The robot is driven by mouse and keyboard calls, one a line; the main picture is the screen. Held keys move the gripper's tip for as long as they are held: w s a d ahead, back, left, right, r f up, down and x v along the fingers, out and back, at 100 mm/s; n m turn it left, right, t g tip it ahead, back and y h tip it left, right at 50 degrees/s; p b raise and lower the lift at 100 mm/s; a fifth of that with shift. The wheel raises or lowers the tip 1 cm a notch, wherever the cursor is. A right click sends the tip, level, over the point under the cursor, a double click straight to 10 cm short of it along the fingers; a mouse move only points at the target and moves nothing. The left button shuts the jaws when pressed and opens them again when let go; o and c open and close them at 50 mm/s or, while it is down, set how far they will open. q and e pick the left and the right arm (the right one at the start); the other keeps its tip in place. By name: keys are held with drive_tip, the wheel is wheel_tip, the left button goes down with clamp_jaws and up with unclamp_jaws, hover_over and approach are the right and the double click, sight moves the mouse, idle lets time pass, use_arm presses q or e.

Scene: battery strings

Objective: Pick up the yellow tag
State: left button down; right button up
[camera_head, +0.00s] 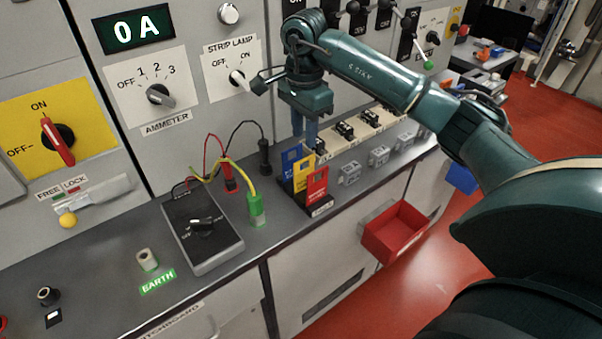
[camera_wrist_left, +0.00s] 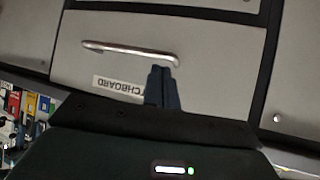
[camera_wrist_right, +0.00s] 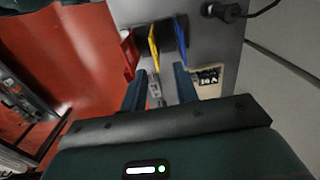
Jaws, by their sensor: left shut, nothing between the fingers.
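The yellow tag (camera_head: 300,178) stands upright between a blue tag (camera_head: 290,160) and a red tag (camera_head: 317,184) in a black holder (camera_head: 320,209) on the grey bench. My right gripper (camera_head: 305,132) points down just above the holder, near the tops of the tags. In the right wrist view its fingers (camera_wrist_right: 160,88) are apart and nothing is held. The yellow tag (camera_wrist_right: 153,46) shows beyond and between those fingertips, apart from them. My left gripper (camera_wrist_left: 163,72) is shut and empty in front of a bench drawer; the head view does not show it.
A black box with a rotary knob (camera_head: 205,241) and a green-ended yellow lead (camera_head: 256,208) lie left of the holder. Black and red plugs stand behind. Small grey blocks (camera_head: 349,173) line the bench at right. A red bin (camera_head: 395,233) hangs on the bench front.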

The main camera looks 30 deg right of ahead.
drive_tip(key=p, duration=0.1)
hover_over(302, 177)
drive_tip(key=d, duration=0.1)
drive_tip(key=f, duration=0.4)
drive_tip(key=w+f, duration=0.1)
drive_tip(key=f, duration=0.1)
drive_tip(key=shift+f, duration=0.3)
drive_tip(key=shift+s+a+f+p, duration=0.1)
drive_tip(key=shift+f+p, duration=0.2)
drive_tip(key=shift+f, duration=0.6)
drive_tip(key=shift+s+a+f+p, duration=0.15)
drive_tip(key=shift+f+p, duration=0.15)
drive_tip(key=shift+f, duration=0.6)
drive_tip(key=shift+s+a+f+p, duration=0.1)
drive_tip(key=shift+f+p, duration=0.2)
drive_tip(key=shift+f, duration=0.6)
clamp_jaws()
